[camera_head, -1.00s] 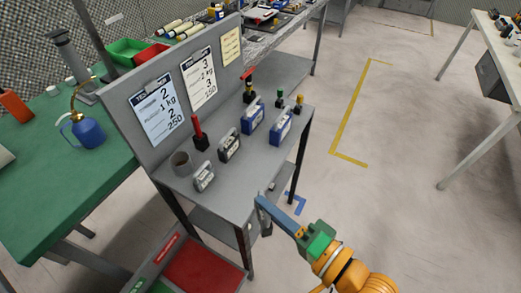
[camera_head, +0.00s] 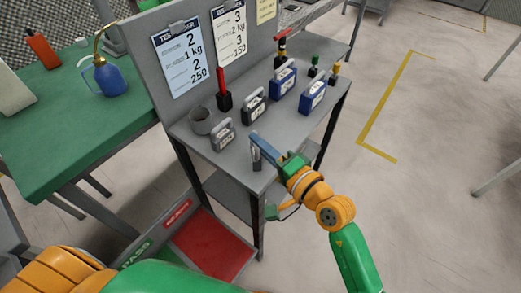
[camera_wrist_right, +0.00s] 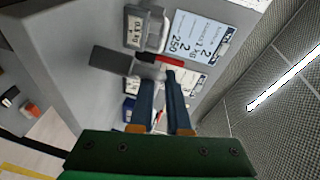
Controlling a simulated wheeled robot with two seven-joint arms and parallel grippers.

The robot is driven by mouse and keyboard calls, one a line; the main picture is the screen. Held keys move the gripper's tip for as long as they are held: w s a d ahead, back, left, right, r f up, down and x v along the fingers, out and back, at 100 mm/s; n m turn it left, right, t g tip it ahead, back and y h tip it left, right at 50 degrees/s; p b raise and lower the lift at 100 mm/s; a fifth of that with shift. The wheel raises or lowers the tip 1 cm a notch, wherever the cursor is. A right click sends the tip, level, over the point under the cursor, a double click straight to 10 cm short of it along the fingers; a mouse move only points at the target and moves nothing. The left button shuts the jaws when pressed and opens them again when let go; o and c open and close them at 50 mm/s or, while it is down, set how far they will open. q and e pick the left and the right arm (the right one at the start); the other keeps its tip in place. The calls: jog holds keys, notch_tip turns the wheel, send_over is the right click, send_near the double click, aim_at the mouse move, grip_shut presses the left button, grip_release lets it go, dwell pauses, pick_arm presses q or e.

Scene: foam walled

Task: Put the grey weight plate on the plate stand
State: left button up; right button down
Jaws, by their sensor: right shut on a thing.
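My right gripper (camera_head: 256,140) is shut on a thin grey slab, which I take as the grey weight plate (camera_head: 257,158). The plate hangs below the fingertips by the front edge of the grey bench. In the right wrist view the blue fingers (camera_wrist_right: 160,80) pinch it, and the dark grey plate (camera_wrist_right: 108,59) reaches left from the tips. On the bench stand a hollow grey cylinder (camera_head: 201,122) and a red post on a black base (camera_head: 223,95). I cannot tell which thing is the plate stand. My left gripper is out of view.
On the bench (camera_head: 238,160) stand a light grey handled weight (camera_head: 223,137), a dark one (camera_head: 254,106) and two blue ones (camera_head: 283,82), with small green-topped (camera_head: 314,66) and yellow-topped (camera_head: 334,73) pieces. A back panel with cards (camera_head: 183,60) rises behind. Open floor lies right.

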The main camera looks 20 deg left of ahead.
jog(key=shift+f, duration=0.55)
